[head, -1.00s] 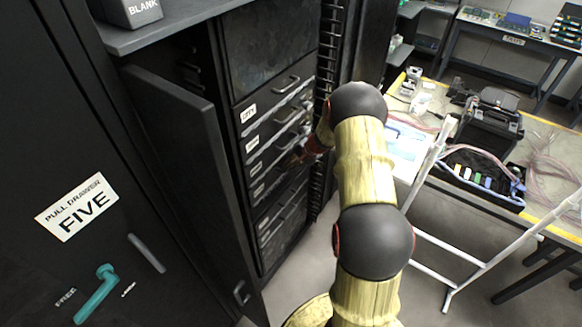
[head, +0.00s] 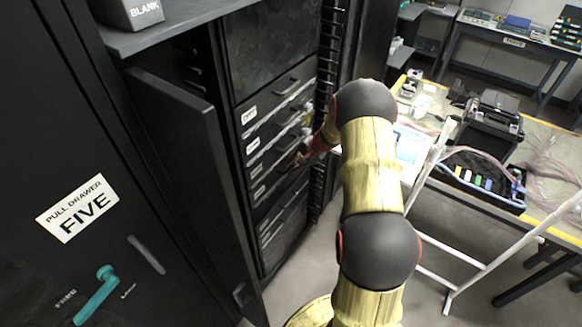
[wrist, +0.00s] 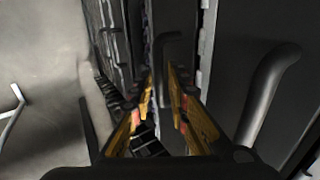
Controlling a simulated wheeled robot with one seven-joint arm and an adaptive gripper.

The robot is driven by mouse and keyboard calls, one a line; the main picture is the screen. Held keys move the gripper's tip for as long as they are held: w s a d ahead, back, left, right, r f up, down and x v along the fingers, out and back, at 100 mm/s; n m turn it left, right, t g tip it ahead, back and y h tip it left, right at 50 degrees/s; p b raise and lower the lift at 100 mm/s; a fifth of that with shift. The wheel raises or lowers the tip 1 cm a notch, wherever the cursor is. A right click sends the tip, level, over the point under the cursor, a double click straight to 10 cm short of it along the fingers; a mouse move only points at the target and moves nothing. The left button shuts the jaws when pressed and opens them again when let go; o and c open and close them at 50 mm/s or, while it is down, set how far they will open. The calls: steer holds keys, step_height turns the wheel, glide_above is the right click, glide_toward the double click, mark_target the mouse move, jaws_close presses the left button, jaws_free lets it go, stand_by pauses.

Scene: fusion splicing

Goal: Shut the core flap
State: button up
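I cannot pick out a flap labelled core; the small drawer labels are too blurred to read. A stack of dark drawer fronts (head: 268,142) with bar handles fills the open cabinet. Pale edges show between several of the fronts. My gripper (wrist: 163,76) is at these fronts, with its yellow fingers apart on either side of a dark bar handle (wrist: 163,48) in the wrist view; contact cannot be told. A larger handle (wrist: 268,85) is close on the right. In the head view my gripper is partly hidden by my arm.
An open cabinet door (head: 190,170) stands left of the drawers. A sign (head: 78,208) reads "PULL DRAWER FIVE", above a teal handle (head: 98,292). A white tubular frame (head: 480,262) and a cluttered workbench (head: 545,225) stand right. Floor between them is open.

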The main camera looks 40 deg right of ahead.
steer(key=v, duration=0.9)
steer(key=s+a+n+g+y, duration=0.1)
steer(key=s+a+n+g, duration=0.15)
steer(key=s+a, duration=0.45)
steer(key=s+a+r+n+t+h+b, duration=0.2)
steer(key=s+a+r+n, duration=0.9)
steer(key=s+a+r, duration=1.1)
steer(key=a+r+h+b, duration=0.1)
steer(key=a, duration=0.2)
steer(key=shift+s+a+n, duration=0.35)
steer(key=shift+a, duration=0.05)
steer(key=shift+f, duration=0.1)
stand_by(0.4)
